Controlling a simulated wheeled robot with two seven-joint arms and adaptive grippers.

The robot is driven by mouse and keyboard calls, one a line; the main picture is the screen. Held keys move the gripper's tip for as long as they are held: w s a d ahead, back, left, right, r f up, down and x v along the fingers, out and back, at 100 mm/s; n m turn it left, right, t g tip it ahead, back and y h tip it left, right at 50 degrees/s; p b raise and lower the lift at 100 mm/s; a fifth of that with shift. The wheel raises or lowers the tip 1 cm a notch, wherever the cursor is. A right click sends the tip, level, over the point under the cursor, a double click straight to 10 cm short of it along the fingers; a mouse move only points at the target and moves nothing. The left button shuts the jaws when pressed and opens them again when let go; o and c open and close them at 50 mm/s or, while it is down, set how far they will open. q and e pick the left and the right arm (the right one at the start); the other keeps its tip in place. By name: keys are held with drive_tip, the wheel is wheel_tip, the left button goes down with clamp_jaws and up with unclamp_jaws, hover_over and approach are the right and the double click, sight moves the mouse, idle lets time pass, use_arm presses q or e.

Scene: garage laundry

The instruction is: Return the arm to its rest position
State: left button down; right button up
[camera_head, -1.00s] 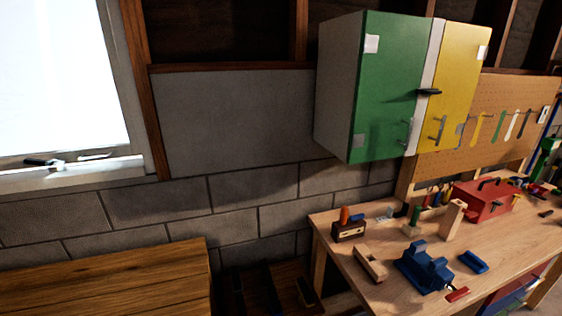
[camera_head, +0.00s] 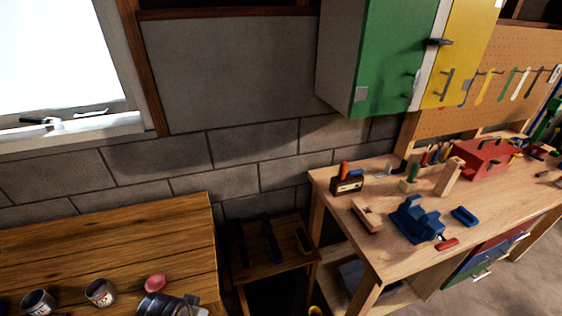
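Neither of my grippers shows in the head view, and no part of my arms can be made out for sure. How the arms are posed is hidden from this view. A dark, partly metallic object (camera_head: 170,306) is cut off by the bottom edge at the lower left; I cannot tell what it is.
A wooden table (camera_head: 110,240) at lower left bears two open cans (camera_head: 100,292) and a pink round thing (camera_head: 155,283). A workbench (camera_head: 380,245) at right holds a blue vise (camera_head: 415,219) and red toolbox (camera_head: 487,157). Green and yellow cabinets (camera_head: 385,55) hang above.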

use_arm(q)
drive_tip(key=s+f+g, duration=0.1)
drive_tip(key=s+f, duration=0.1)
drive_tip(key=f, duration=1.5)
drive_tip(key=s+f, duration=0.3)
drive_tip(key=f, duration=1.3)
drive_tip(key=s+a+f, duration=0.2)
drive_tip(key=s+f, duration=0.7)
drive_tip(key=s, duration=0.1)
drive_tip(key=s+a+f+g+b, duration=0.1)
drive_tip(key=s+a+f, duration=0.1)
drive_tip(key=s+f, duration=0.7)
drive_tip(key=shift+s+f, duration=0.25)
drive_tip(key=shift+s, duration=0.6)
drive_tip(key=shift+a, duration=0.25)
